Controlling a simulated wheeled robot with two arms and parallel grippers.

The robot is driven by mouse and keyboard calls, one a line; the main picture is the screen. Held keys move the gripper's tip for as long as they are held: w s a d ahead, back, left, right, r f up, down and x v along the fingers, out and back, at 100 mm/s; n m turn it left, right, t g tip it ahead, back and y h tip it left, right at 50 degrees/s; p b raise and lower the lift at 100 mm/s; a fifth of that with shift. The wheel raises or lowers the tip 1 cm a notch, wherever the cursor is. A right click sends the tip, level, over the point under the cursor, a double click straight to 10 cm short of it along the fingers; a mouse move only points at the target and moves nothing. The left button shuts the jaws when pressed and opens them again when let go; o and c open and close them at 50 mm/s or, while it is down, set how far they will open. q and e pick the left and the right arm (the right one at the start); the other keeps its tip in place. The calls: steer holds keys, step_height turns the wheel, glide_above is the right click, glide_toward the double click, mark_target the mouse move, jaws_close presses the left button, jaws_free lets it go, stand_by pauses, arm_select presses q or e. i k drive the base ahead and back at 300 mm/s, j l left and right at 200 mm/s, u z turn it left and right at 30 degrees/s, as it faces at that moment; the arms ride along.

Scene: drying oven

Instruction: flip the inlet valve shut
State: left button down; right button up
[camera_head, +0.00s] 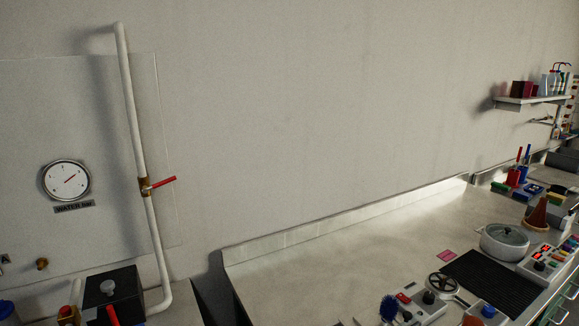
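A white pipe (132,110) runs down the wall at the left and bends left at its foot. A brass valve (145,187) with a red lever (163,182) sits on this pipe. The lever points right and slightly up, roughly across the pipe. No label names it as the inlet valve. Another red handle-like part (113,316) shows at the bottom left, cut by the frame edge. Neither of my grippers is in view.
A round gauge (66,180) marked WATER is on the wall panel left of the pipe. A black-topped box (113,290) stands below. A bench (330,262) on the right has a clear left part and holds a glass-lidded pot (504,242) and a black mat (490,284).

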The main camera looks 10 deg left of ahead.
mark_target(145, 189)
steer(key=k+j, duration=0.15)
steer(key=j, duration=0.2)
steer(key=k+j+u, duration=0.15)
steer(key=j, duration=0.2)
steer(key=k+j, duration=0.15)
steer(key=j, duration=0.25)
